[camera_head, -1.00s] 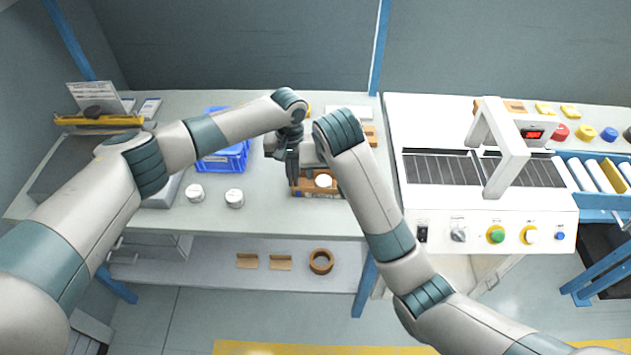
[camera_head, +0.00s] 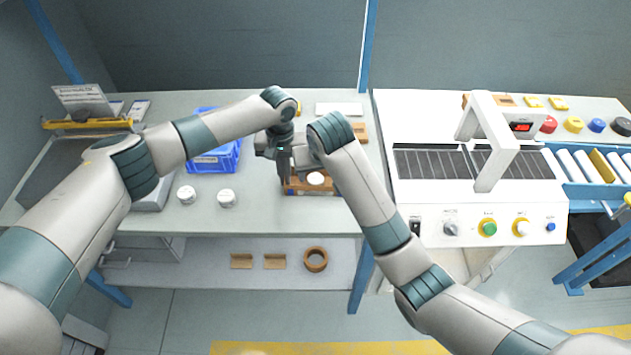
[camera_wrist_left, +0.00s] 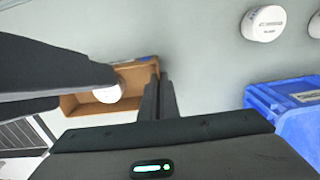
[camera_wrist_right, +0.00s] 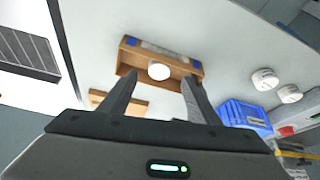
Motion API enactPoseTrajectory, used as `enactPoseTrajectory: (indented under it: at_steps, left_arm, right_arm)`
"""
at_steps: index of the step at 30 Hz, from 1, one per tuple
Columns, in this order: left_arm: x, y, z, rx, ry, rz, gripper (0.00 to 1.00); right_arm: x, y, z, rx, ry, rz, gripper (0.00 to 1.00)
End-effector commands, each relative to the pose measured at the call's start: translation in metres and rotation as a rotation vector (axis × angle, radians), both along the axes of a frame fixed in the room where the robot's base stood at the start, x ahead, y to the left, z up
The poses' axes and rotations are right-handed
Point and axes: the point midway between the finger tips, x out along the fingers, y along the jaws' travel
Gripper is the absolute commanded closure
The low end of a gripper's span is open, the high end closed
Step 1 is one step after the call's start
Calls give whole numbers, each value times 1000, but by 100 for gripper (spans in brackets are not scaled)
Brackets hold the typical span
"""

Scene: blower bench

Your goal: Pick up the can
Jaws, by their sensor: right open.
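A white round can (camera_head: 315,178) stands in a small brown open box (camera_head: 294,188) on the bench. It also shows in the left wrist view (camera_wrist_left: 108,93) and the right wrist view (camera_wrist_right: 159,71). My right gripper (camera_wrist_right: 160,77) is open, with the can in line between its fingertips and apparently just beyond them. In the head view my right wrist hides this gripper. Two more white cans (camera_head: 186,195) (camera_head: 226,198) stand left of the box.
A blue crate (camera_head: 218,160) stands behind the two left cans. A machine with a white arch (camera_head: 490,140) is to the right. My two grippers are close together over the box. The bench front between the loose cans and box is clear.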

Motion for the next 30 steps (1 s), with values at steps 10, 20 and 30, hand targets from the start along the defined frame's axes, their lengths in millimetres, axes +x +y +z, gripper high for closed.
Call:
enactPoseTrajectory:
  at_steps: [10,20,30]
  left_arm:
    - [0,0,0,0,0,0,100]
    - [0,0,0,0,0,0,100]
    - [0,0,0,0,0,0,100]
  right_arm:
    - [5,1,-11,0,0,0,44]
    - [12,2,-20,-1,2,0,44]
    - [31,5,-53,-1,1,1,44]
